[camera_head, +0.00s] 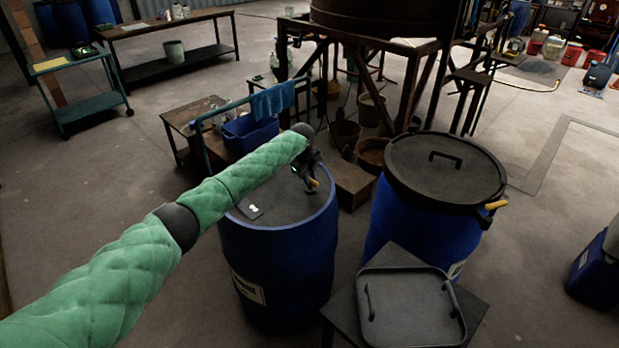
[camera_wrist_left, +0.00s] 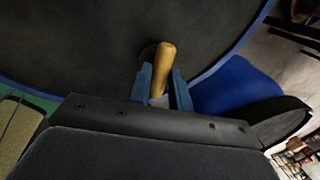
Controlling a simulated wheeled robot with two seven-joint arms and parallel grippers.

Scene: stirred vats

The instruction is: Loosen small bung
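The closed-head blue drum (camera_head: 275,255) stands at the centre, with a dark flat top. My left gripper (camera_head: 311,186) is over the right part of that top, pointing down. A yellow-orange wooden handle (camera_wrist_left: 163,70) with a grey metal end stands between its two blue fingers (camera_wrist_left: 161,88) in the left wrist view; the fingers appear closed on it. A dark round spot (camera_wrist_left: 149,51) shows on the drum top behind the handle, partly hidden. I cannot clearly make out the small bung. My right gripper is not in view.
A second blue drum (camera_head: 420,225) with a black handled lid stands close on the right. A black tray (camera_head: 410,308) lies on a low stand in front. A blue crate (camera_head: 250,133), buckets and a raised vat (camera_head: 375,18) stand behind. Open floor lies left.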

